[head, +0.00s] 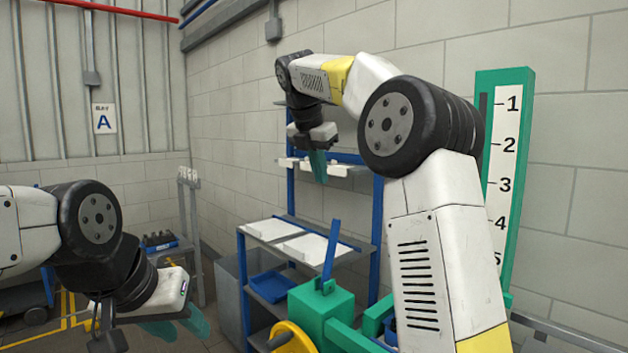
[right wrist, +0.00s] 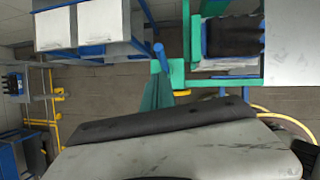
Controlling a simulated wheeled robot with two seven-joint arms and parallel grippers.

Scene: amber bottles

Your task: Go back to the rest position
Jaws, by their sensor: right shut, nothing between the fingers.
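My right gripper (head: 318,168) is raised in the middle of the head view, in front of the blue-framed shelf rack. Its teal fingers point down and are shut with nothing between them. They also show in the right wrist view (right wrist: 156,92). My left gripper (head: 178,328) is low at the lower left of the head view. Its two teal fingers are apart and I see nothing between them. Neither gripper touches a bottle or container that I can see.
A blue rack with white bins (head: 270,229) stands behind my right arm. A green frame (head: 325,308) with a yellow wheel (head: 290,340) is low in front. A green numbered gauge board (head: 503,170) stands right. A blue crate (head: 160,247) with dark bottles is at back left.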

